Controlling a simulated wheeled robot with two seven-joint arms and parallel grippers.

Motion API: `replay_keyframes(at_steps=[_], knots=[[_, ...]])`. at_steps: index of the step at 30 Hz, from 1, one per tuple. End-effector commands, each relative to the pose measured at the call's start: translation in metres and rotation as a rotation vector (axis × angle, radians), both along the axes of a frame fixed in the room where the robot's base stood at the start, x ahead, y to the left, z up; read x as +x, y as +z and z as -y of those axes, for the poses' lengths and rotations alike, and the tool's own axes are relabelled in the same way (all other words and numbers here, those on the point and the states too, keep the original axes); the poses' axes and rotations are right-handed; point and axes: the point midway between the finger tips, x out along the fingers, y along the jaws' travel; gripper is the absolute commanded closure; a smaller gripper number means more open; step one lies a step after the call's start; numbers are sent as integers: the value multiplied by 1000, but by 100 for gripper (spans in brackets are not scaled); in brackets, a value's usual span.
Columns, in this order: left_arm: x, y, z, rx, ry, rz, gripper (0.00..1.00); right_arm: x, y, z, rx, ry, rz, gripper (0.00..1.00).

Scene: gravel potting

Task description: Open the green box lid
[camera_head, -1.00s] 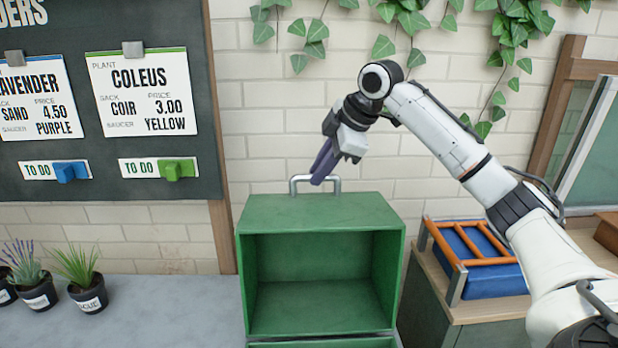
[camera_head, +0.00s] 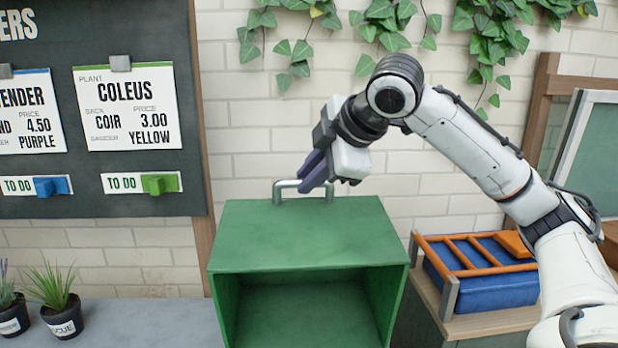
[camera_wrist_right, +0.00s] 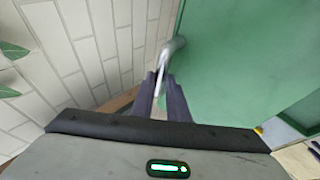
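The green box (camera_head: 310,235) stands in the middle of the head view, its front open onto a dark green inside. A grey metal handle (camera_head: 283,186) rises from the far edge of its flat top panel. My right gripper (camera_head: 308,184) comes in from the right, at the handle. In the right wrist view, the purple fingers (camera_wrist_right: 162,90) are close together with the handle bar (camera_wrist_right: 172,50) between their tips, apparently shut on it. Part of the bar is hidden by the fingers. My left gripper is in neither view.
A blue crate with orange bars (camera_head: 485,285) sits on a wooden-topped cabinet (camera_head: 500,322) to the right. Potted plants (camera_head: 60,318) stand on the grey counter (camera_head: 140,322) at left. A board with order cards (camera_head: 127,108) hangs on the brick wall behind.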

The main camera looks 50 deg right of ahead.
Motion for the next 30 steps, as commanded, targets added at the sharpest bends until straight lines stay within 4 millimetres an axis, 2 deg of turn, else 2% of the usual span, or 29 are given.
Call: replay_keyframes(at_steps=[1, 3, 14, 24, 30], knots=[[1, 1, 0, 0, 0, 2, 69, 0, 1, 1, -2, -2, 3, 78], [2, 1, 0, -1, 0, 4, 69, 0, 1, 1, -1, -2, 3, 68], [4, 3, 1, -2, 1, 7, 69, -3, 4, 0, 0, 0, 1, 68], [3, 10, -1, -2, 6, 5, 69, -45, 48, -9, -2, -1, 5, 68], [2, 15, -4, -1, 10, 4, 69, -66, 67, -14, -1, -2, 3, 68]])
